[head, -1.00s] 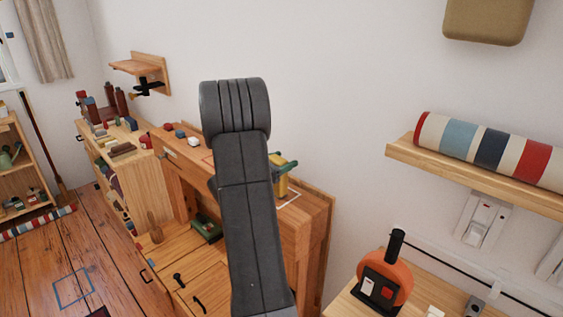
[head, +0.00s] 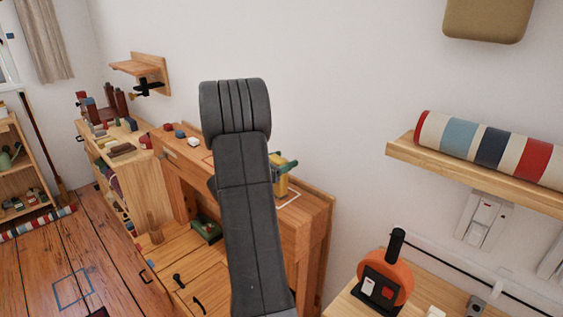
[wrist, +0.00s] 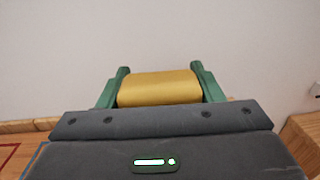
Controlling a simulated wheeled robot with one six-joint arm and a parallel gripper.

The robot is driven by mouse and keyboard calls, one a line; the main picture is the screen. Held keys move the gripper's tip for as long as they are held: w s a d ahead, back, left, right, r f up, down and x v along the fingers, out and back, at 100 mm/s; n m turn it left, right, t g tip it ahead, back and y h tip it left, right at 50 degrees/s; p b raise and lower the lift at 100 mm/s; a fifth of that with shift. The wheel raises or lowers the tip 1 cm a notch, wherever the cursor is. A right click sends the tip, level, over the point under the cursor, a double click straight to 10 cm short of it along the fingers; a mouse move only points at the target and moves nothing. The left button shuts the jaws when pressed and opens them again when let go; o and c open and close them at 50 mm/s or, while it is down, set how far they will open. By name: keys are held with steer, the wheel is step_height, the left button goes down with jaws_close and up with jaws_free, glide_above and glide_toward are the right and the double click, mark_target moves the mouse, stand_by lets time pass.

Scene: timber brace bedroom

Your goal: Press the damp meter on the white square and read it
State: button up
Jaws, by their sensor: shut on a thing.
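The yellow block-like thing, which I take to be the damp meter (head: 281,187), stands out from behind my arm in the head view. My gripper (wrist: 158,84) has green fingers on both sides of it in the wrist view and is shut on it. A white square outline (head: 292,200) lies on the wooden top beside and below the meter, partly hidden by my arm. I cannot tell whether the meter touches the surface. Its readout does not show in either view.
Small red and white blocks (head: 180,135) sit on the same wooden top (head: 312,203), left of my arm. A bare white wall (head: 330,100) rises close behind. A shelf with a striped roll (head: 489,147) and an orange round tool (head: 393,277) are on the right.

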stand_by(0.4)
steer(key=shift+r+p, duration=1.85)
steer(key=shift+r, duration=1.65)
steer(key=shift+r+b, duration=0.15)
steer(key=shift+b, duration=0.3)
step_height(320, 180, up, 2)
steer(key=shift+r+n+t+y+b, duration=0.15)
steer(key=shift+n+t+y+b, duration=0.2)
steer(key=shift+b, duration=0.7)
steer(key=shift+f+p, duration=0.4)
steer(key=shift+f, duration=4.4)
steer(key=o, duration=1)
